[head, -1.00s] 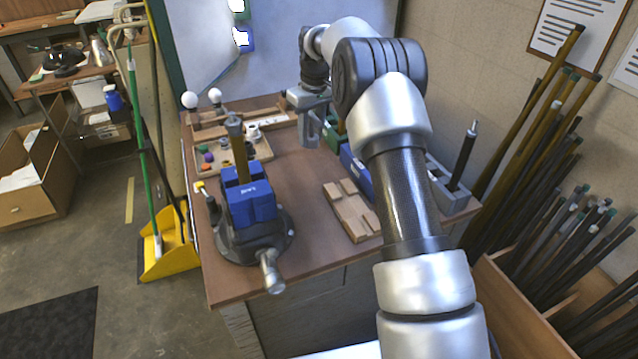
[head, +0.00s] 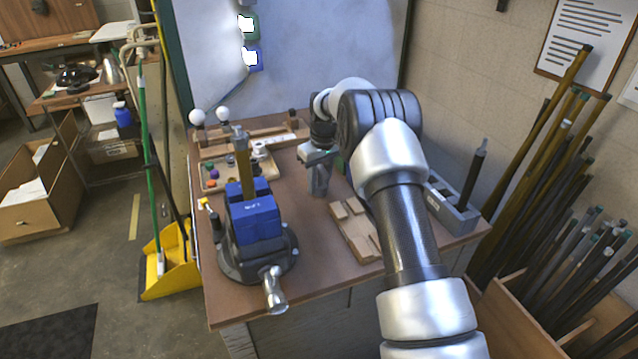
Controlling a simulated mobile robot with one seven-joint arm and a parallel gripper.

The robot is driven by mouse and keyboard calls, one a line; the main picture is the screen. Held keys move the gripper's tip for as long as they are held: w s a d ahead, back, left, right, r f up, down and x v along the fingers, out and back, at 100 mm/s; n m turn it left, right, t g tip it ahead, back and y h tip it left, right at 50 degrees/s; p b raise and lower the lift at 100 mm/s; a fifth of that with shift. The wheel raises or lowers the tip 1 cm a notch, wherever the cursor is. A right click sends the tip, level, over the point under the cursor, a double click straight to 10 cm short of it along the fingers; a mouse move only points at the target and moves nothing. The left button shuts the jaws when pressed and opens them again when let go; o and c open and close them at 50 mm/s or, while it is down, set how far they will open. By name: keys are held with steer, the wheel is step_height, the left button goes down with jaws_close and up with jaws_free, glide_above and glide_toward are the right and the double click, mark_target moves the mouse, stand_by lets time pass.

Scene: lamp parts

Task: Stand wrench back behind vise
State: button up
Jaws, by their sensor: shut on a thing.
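The blue-jawed vise (head: 255,222) stands on its dark round base at the left front of the workbench, with its handle toward me. A brass-coloured tube (head: 243,165) with a grey top stands upright in its jaws. My gripper (head: 320,178) is to the right of and beyond the vise, above the bench, pointing down. It is shut on a grey piece that I take to be the wrench; the fingers and the piece are hard to tell apart at this size. My own arm crosses the right half of the bench and hides part of it.
A tray of small coloured parts (head: 222,184) and a wooden rack with white bulbs (head: 198,117) lie behind the vise. A wooden block (head: 352,232) lies right of it. A grey holder with a dark rod (head: 455,212) stands at the right edge. Bare bench lies between vise and block.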

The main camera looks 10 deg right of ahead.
steer(key=shift+f, duration=0.15)
steer(key=o, duration=1.2)
